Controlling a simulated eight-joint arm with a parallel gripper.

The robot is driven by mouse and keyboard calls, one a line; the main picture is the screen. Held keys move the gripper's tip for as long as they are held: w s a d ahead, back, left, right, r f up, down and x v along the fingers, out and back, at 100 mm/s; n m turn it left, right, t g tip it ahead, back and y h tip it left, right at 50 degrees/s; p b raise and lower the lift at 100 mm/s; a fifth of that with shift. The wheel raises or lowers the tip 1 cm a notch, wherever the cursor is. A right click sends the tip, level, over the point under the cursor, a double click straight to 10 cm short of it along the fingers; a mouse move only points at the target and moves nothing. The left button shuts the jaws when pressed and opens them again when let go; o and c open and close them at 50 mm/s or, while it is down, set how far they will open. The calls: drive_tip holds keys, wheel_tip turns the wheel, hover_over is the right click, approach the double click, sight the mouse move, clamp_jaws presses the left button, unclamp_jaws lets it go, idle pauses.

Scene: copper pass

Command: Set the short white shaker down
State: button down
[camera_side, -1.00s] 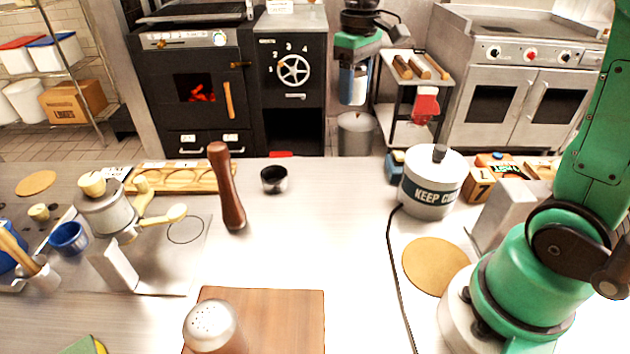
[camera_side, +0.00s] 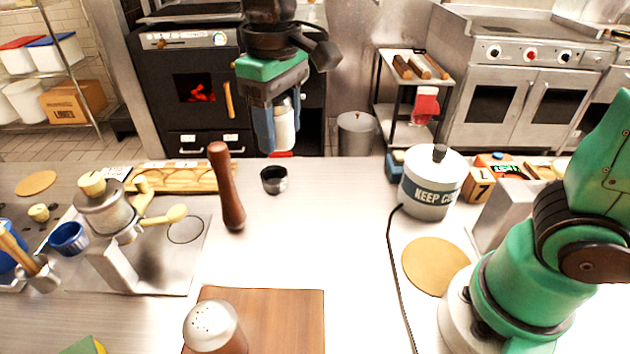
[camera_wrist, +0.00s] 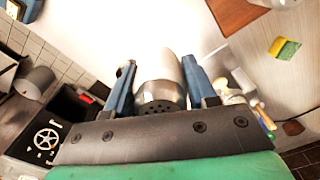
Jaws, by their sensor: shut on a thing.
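My gripper (camera_side: 278,122) hangs over the far side of the counter, in front of the black oven, with its blue fingers pointing down. It is shut on the short white shaker (camera_side: 286,128), which is held up in the air. In the wrist view the shaker (camera_wrist: 160,68) sits between the two blue fingers, its perforated metal cap toward the camera. The steel counter (camera_side: 300,240) shows bare below and in front of it.
A wooden pepper mill (camera_side: 227,190) stands near a small dark cup (camera_side: 274,180). A larger metal-capped shaker (camera_side: 212,328) is at the wooden board (camera_side: 285,320) in front. A white canister (camera_side: 432,185) and black cord stand right. The middle counter is clear.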

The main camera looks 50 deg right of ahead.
drive_tip(key=s+a, duration=0.1)
drive_tip(key=a, duration=0.1)
hover_over(286, 259)
drive_tip(key=shift+n, duration=0.4)
wheel_tip(286, 259, down, 16)
drive_tip(key=shift+r, duration=0.25)
drive_tip(key=shift+f, duration=2.05)
drive_tip(key=shift+c, duration=1.4)
unclamp_jaws()
drive_tip(key=shift+f, duration=0.1)
